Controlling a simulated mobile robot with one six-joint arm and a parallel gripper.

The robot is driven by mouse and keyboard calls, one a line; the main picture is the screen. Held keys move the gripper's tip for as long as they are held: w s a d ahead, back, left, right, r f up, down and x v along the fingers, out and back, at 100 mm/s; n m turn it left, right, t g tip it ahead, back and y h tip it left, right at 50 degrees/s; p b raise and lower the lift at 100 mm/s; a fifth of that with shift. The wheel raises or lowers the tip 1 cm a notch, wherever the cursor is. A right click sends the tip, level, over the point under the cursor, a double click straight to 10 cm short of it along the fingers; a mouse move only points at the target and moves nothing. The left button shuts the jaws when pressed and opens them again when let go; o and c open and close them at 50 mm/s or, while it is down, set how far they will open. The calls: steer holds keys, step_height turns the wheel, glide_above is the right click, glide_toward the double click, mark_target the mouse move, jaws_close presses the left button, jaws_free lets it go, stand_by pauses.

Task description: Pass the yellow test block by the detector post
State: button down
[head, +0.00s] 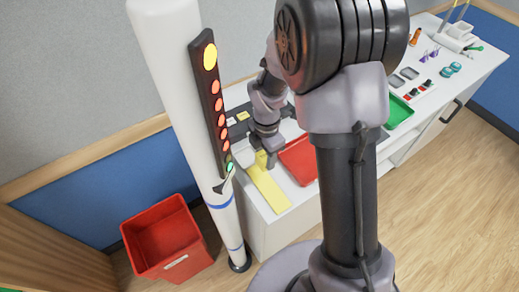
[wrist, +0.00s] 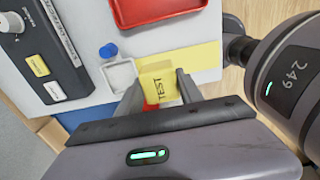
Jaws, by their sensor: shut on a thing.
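The yellow test block (wrist: 157,84), marked "TEST", is between the two fingers of my gripper (wrist: 160,90) in the wrist view. My gripper is shut on it. In the head view my gripper (head: 268,158) is low over the counter, above the yellow strip (head: 268,188), just right of the detector post; the block is hard to tell from the strip there. Whether the block touches the strip is unclear. The white detector post (head: 178,100) stands upright with a column of lamps (head: 215,105): yellow on top, several red, green at the bottom.
A red tray (head: 300,160) lies right of the strip, and a green tray (head: 398,112) farther right. A red bin (head: 165,240) stands on the floor left of the post. In the wrist view a white dish (wrist: 118,76), a blue cap (wrist: 108,50) and a button panel (wrist: 52,45) lie left.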

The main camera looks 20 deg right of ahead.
steer(key=s+d+b, duration=0.1)
steer(key=s+d, duration=0.1)
steer(key=s, duration=0.5)
steer(key=shift+s+d, duration=0.2)
steer(key=shift+s, duration=0.05)
stand_by(1.5)
